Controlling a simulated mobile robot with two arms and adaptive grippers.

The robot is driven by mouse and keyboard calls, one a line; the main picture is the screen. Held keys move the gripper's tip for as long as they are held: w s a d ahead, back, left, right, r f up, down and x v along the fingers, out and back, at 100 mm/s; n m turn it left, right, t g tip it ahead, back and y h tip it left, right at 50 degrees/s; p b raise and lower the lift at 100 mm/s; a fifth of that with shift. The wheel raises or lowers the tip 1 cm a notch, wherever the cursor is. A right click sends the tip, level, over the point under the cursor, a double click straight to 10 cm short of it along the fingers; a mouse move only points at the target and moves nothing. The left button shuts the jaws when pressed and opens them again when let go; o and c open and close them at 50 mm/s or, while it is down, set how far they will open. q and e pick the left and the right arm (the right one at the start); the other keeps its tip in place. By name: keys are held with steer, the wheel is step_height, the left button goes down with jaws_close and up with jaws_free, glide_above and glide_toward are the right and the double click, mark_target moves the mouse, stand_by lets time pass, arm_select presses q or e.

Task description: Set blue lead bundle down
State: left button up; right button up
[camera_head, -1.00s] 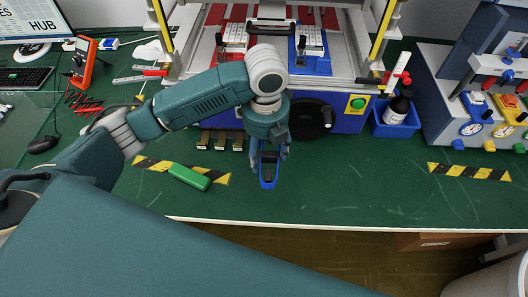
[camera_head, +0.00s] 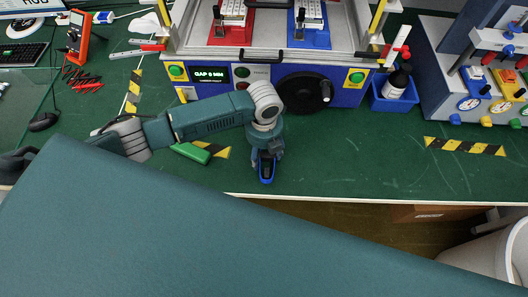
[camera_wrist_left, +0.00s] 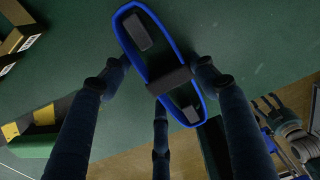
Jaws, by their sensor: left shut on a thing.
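The blue lead bundle, a long blue loop with dark bands (camera_head: 267,170), hangs below my left gripper (camera_head: 267,155) in the head view, over the green bench top near its front edge. In the left wrist view the loop (camera_wrist_left: 135,15) lies between the fingers of my left gripper (camera_wrist_left: 158,75), which are shut on it. I cannot tell whether the bundle touches the bench. What looks like my right gripper (camera_wrist_left: 270,105) shows at the right of the wrist view; its finger state is unclear.
A green block (camera_head: 193,152) lies by striped tape left of the gripper. A machine with a black handwheel (camera_head: 303,93) and a "GAP 0 MM" display (camera_head: 212,74) stands behind. A blue bin (camera_head: 393,95) holds a bottle. Bench (camera_head: 345,165) right of the gripper is clear.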

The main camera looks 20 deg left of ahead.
mark_target(264, 154)
arm_select(q)
steer(key=shift+f, duration=0.1)
steer(key=o, duration=1.2)
steer(key=shift+r, duration=0.2)
step_height(264, 154, up, 12)
steer(key=b, duration=0.1)
steer(key=shift+f, duration=0.1)
